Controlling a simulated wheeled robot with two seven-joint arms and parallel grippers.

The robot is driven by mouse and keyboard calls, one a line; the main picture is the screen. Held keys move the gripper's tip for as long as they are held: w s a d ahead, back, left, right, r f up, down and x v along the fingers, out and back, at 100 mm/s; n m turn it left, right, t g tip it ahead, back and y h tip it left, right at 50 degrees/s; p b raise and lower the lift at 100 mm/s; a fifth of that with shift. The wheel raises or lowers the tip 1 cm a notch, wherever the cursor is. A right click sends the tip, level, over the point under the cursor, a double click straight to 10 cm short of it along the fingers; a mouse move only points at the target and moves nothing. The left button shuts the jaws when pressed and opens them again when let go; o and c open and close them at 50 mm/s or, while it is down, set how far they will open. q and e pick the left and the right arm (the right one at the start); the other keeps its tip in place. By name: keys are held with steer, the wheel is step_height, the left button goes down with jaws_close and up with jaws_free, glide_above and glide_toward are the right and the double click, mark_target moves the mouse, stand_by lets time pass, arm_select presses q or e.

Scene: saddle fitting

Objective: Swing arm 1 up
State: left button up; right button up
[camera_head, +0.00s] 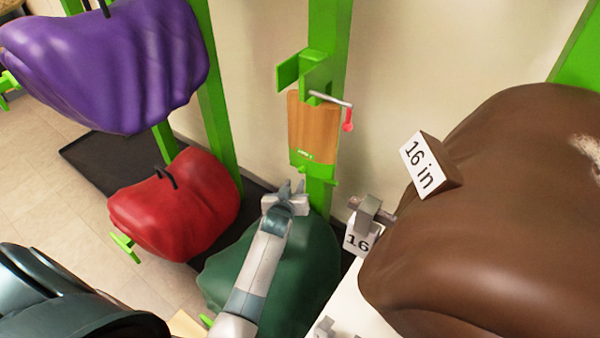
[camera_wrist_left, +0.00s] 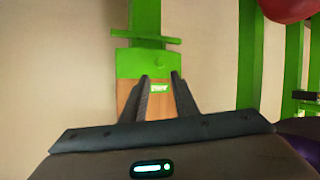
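Arm 1 is a wooden board (camera_head: 313,128) with a green, labelled lower end (camera_head: 312,160). It hangs down along a green post, below a green bracket (camera_head: 305,75). My left gripper (camera_head: 290,185) is just below and left of that green end. In the left wrist view, the left gripper (camera_wrist_left: 160,78) is open, and its fingers frame the green end (camera_wrist_left: 145,63) and its small label. Nothing is clearly held, and I cannot tell whether the fingers touch the board. My right gripper is not in view.
A metal pin with a red tip (camera_head: 348,118) sticks out beside the board. A dark green saddle (camera_head: 315,265) sits below my left arm. Red (camera_head: 180,205) and purple (camera_head: 110,65) saddles are left. A large brown saddle (camera_head: 490,230) marked "16 in" fills the right.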

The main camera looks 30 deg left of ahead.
mark_target(301, 171)
arm_select(q)
steer(key=x, duration=1)
steer(key=shift+w+a+f, duration=0.1)
steer(key=shift+w+a, duration=0.05)
steer(key=shift+w, duration=0.05)
jaws_close()
